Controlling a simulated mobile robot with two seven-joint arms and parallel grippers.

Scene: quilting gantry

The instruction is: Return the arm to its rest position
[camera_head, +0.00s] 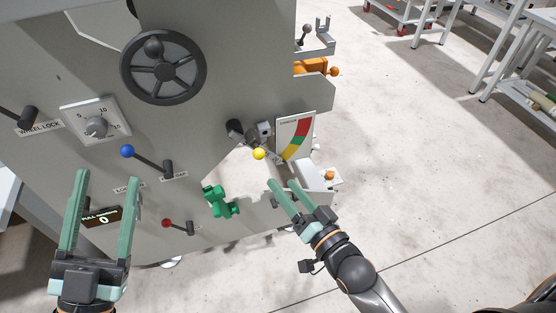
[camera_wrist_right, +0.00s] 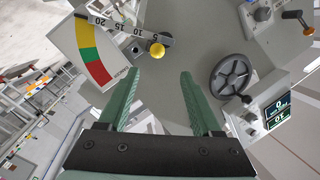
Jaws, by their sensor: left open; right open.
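My left gripper (camera_head: 103,215) is open and empty, its two green fingers pointing up in front of the grey machine panel (camera_head: 60,65). A small dark display reading 0 (camera_head: 103,218) shows between the fingers. My right gripper (camera_head: 283,189) is open in front of the machine's right side, below a yellow ball knob (camera_head: 259,154) and a red-yellow-green gauge (camera_head: 297,138). In the right wrist view its fingers (camera_wrist_right: 161,78) are apart with nothing between them. The yellow knob (camera_wrist_right: 157,50) there lies beyond the fingertips, apart from them, on a numbered scale (camera_wrist_right: 122,27).
The panel carries a black handwheel (camera_head: 163,68), a dial (camera_head: 95,126), a blue-knobbed lever (camera_head: 128,151) and a red-knobbed lever (camera_head: 167,223). A green part (camera_head: 219,201) sits left of my right gripper. Open floor (camera_head: 430,180) lies to the right. Tables (camera_head: 505,45) stand far back.

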